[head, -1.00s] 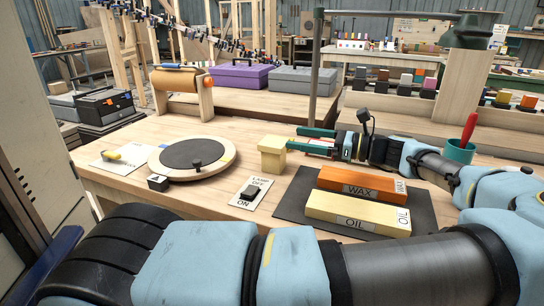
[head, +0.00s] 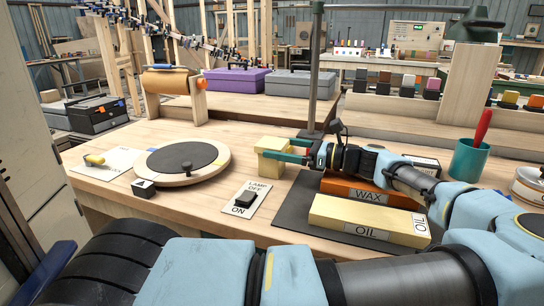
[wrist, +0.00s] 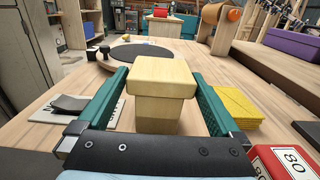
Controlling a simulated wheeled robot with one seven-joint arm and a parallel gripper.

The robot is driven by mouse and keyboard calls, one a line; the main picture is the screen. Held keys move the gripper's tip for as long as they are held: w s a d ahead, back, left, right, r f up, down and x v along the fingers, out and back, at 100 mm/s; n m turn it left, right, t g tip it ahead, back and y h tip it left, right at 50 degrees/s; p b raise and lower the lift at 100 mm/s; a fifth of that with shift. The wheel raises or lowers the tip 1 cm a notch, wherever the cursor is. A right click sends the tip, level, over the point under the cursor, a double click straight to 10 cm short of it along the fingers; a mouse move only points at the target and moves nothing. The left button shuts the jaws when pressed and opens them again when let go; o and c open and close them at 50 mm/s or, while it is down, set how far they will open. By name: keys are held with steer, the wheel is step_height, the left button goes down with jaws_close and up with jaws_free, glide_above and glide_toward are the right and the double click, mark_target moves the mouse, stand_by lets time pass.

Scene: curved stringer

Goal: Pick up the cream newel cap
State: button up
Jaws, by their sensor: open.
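The cream newel cap (head: 271,157) is a pale block with a wider square top on a narrower base. It stands upright on the wooden workbench (head: 130,221). My gripper (head: 283,151) reaches it from the right with green fingers. In the wrist view the newel cap (wrist: 161,97) stands between the two open fingers of my gripper (wrist: 162,95). A gap shows on each side of its lower part; whether a finger touches the wider top, I cannot tell.
A lamp switch plate (head: 243,199), a round turntable (head: 182,162) and a mat with the WAX block (head: 368,194) and OIL block (head: 368,220) lie nearby. A lamp post (head: 314,80) stands behind my gripper. Yellow sheets (wrist: 236,107) lie right of the cap in the wrist view.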

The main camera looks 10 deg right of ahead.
mark_target(261, 140)
steer(key=shift+p+x, duration=0.4)
steer(key=shift+x, duration=2.35)
steer(key=shift+c, duration=0.2)
steer(key=c, duration=1)
steer(key=shift+c, duration=0.8)
steer(key=shift+r, duration=0.2)
